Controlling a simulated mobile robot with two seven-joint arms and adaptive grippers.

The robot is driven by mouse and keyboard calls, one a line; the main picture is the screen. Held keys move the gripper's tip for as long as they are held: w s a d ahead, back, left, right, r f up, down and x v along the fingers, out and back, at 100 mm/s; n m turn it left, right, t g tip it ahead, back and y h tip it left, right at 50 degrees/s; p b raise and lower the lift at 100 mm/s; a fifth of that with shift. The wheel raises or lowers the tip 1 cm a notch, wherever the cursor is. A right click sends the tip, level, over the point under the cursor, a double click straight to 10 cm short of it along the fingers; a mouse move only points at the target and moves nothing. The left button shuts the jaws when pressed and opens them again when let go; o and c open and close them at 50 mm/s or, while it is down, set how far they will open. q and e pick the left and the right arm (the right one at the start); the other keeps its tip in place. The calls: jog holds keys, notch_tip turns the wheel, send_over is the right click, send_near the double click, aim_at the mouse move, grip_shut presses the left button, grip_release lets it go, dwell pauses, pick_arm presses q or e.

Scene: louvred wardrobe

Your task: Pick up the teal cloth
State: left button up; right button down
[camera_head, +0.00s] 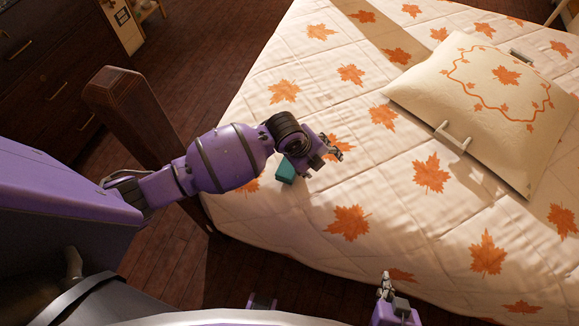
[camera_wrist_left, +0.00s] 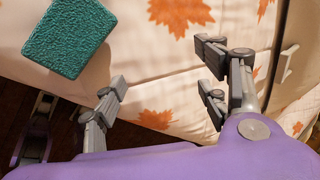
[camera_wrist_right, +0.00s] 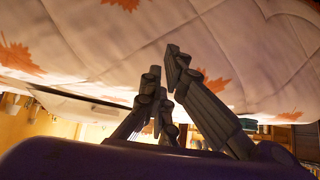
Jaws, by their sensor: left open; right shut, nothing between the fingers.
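The teal cloth (camera_head: 286,172) looks like a small folded, textured block on the near left edge of the bed. In the left wrist view the cloth (camera_wrist_left: 70,38) lies at the upper left, outside the fingers. My left gripper (camera_head: 332,149) is above the bed just right of the cloth, partly hidden by its own wrist. Its fingers (camera_wrist_left: 160,78) are spread and empty, with bedspread behind the gap. My right gripper (camera_head: 385,284) is at the near bed edge, far from the cloth. In the right wrist view its fingers (camera_wrist_right: 166,68) are together with nothing between them.
The bed has a cream quilt (camera_head: 400,160) with orange leaves. A matching pillow (camera_head: 490,95) lies at the right, with a pale handle-shaped piece (camera_head: 453,137) at its near edge. A wooden bedpost (camera_head: 135,115) stands beside my left arm. A dark drawer unit (camera_head: 45,60) is at the upper left.

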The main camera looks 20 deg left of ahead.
aim_at(289, 165)
pick_arm(q)
jog(key=a+m+g+y, duration=0.1)
jog(key=a+m, duration=0.1)
jog(key=m, duration=0.1)
jog(key=a+r+m+g+y, duration=0.1)
jog(key=a+m, duration=0.2)
jog(key=m, duration=0.1)
jog(key=s+a+r+m+g+y, duration=0.1)
jog(key=a+m, duration=0.1)
jog(key=m, duration=0.1)
jog(key=shift+a+m+g, duration=0.3)
jog(key=shift+m+g, duration=0.1)
jog(key=shift+a+f+m+y, duration=0.1)
jog(key=shift+a+m+y, duration=0.1)
jog(key=shift+m+y, duration=0.1)
jog(key=f, duration=0.7)
jog(key=shift+a+f, duration=0.2)
jog(key=shift+a, duration=0.15)
jog(key=shift+c, duration=0.7)
jog(key=c, duration=1.1)
pick_arm(e)
jog(key=shift+s+f, duration=0.25)
jog(key=shift+s, duration=0.45)
pick_arm(q)
jog(key=shift+r, duration=0.1)
